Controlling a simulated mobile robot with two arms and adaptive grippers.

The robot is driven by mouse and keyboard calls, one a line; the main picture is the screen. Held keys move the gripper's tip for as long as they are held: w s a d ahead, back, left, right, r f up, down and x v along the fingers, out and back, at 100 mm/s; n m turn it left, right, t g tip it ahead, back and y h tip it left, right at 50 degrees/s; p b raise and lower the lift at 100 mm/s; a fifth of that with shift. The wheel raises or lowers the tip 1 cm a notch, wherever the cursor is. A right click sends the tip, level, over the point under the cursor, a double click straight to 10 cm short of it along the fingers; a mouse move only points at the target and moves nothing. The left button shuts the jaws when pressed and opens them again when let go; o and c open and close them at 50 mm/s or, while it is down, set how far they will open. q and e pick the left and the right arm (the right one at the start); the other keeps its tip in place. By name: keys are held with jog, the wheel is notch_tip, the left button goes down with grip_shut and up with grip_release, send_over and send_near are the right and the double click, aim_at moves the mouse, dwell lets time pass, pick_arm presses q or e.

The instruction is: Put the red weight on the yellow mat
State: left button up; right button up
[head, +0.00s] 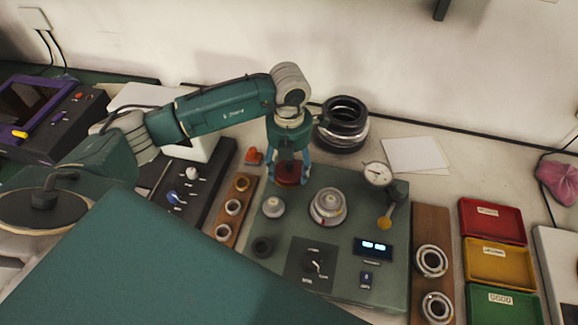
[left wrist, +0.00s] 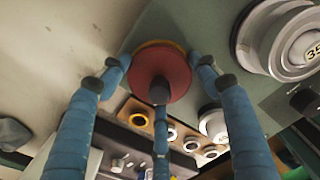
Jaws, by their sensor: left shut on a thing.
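The red weight (left wrist: 160,68) is a round red disc in the left wrist view, held between the fingertips of my left gripper (left wrist: 158,72). In the head view the red weight (head: 289,180) shows partly between the fingers of my left gripper (head: 289,172), over the back left of the green panel. My left gripper points down and is shut on the weight. A thin yellow-orange edge (left wrist: 160,43) shows behind the disc in the left wrist view; I cannot tell whether it is the yellow mat. My right gripper is not in view.
The green instrument panel (head: 335,255) carries a silver stepped dial (head: 328,206) and a gauge (head: 378,174). Black rings (head: 343,125) are stacked behind it. A wooden ring holder (head: 238,207) stands left. Red (head: 490,220), yellow (head: 500,262) and green (head: 502,305) trays are at right.

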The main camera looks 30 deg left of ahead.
aim_at(289, 163)
pick_arm(q)
jog(key=shift+f, duration=0.15)
jog(key=o, duration=1.8)
jog(key=shift+c, duration=0.2)
jog(key=shift+r+p, duration=0.35)
jog(key=shift+r, duration=0.05)
jog(key=shift+w+r, duration=0.1)
jog(key=shift+r, duration=0.2)
notch_tip(289, 163, up, 11)
jog(key=b, duration=0.3)
jog(key=shift+f, duration=0.15)
jog(key=shift+r, duration=0.35)
